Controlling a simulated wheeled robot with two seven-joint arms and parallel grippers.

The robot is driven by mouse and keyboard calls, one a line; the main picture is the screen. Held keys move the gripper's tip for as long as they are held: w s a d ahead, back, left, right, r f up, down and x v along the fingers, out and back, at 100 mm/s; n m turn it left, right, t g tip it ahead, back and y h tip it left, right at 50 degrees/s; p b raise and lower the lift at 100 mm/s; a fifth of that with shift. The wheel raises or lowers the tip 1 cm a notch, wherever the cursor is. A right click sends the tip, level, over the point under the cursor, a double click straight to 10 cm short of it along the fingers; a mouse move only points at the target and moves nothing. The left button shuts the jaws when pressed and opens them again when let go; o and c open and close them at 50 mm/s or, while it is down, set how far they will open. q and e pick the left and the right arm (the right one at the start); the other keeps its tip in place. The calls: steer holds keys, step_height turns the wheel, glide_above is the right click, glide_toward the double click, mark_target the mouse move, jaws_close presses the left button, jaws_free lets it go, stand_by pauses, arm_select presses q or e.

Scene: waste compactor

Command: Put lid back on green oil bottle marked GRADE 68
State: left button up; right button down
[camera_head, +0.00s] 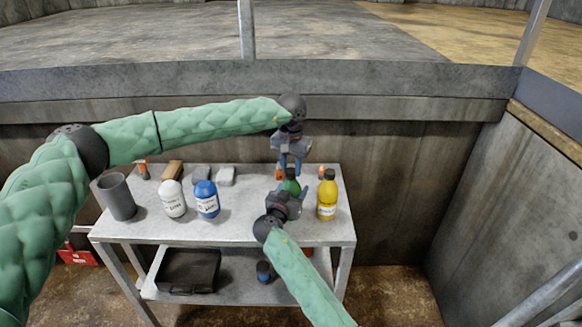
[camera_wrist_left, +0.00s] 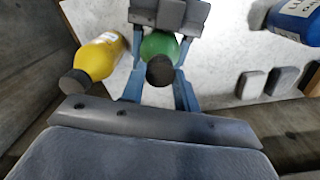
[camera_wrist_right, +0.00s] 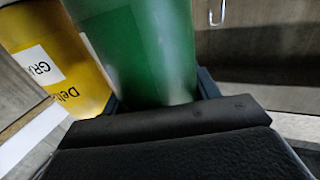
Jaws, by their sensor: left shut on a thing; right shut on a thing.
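The green bottle (camera_head: 291,186) stands upright near the right end of the metal table; its GRADE marking is not readable. My right gripper (camera_head: 286,203) is shut on its body, and the green side fills much of the right wrist view (camera_wrist_right: 150,50). My left gripper (camera_head: 291,160) is directly above the bottle, pointing down. It is shut on a dark round lid (camera_wrist_left: 160,71), which sits between the blue fingers over the green shoulder (camera_wrist_left: 160,45). I cannot tell whether the lid touches the bottle neck.
A yellow bottle (camera_head: 327,197) with a dark cap stands close to the right of the green one. A blue bottle (camera_head: 207,199), a white bottle (camera_head: 173,199) and a grey cup (camera_head: 117,197) stand farther left. The table's middle is clear.

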arm_select(q)
steer(key=m, duration=0.3)
steer(key=shift+w+a, duration=0.1)
steer(key=o, duration=0.9)
steer(key=shift+r, duration=0.15)
steer(key=shift+r, duration=2.15)
steer(key=shift+f, duration=0.1)
steer(key=shift+c, duration=0.2)
